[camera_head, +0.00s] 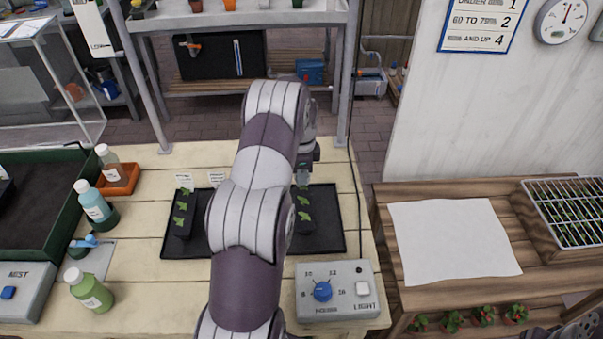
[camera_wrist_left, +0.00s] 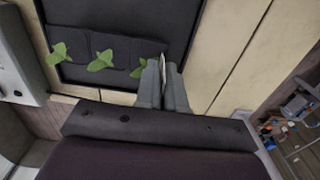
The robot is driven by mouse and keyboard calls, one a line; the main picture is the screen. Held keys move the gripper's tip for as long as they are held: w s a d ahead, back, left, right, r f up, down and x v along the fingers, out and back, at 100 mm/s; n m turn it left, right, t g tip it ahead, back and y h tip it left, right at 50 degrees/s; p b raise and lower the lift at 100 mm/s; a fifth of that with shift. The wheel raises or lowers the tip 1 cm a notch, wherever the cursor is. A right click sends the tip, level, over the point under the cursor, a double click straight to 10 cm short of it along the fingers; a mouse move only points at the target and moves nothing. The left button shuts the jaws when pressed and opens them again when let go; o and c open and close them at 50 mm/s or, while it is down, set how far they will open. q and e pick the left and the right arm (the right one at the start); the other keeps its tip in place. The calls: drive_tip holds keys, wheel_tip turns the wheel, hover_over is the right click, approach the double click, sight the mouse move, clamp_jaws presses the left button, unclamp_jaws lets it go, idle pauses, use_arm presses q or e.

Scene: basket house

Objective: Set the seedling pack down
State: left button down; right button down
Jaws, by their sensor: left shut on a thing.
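A black seedling pack (camera_head: 305,222) with several small green seedlings is at the right part of the black tray (camera_head: 262,194) on the pale wooden bench. My left arm hides part of the tray. My left gripper (camera_head: 305,180) is at the pack's far end, pointing down. In the left wrist view, its fingers (camera_wrist_left: 164,88) are closed at the end of the seedling pack (camera_wrist_left: 103,52), with a thin white edge between them. I cannot tell whether the pack rests on the tray or hangs just above it. Another seedling pack (camera_head: 181,214) stands at the tray's left part.
A control box (camera_head: 337,290) with a blue knob sits just in front of the tray. Bottles (camera_head: 92,204) and a dark green-rimmed bin (camera_head: 68,210) are at left. A wooden table (camera_head: 390,222) with a white sheet is at right.

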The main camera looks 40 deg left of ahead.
use_arm(q)
drive_tip(key=c, duration=1.2)
unclamp_jaws()
drive_tip(key=shift+f, duration=0.1)
drive_tip(key=shift+c, duration=0.2)
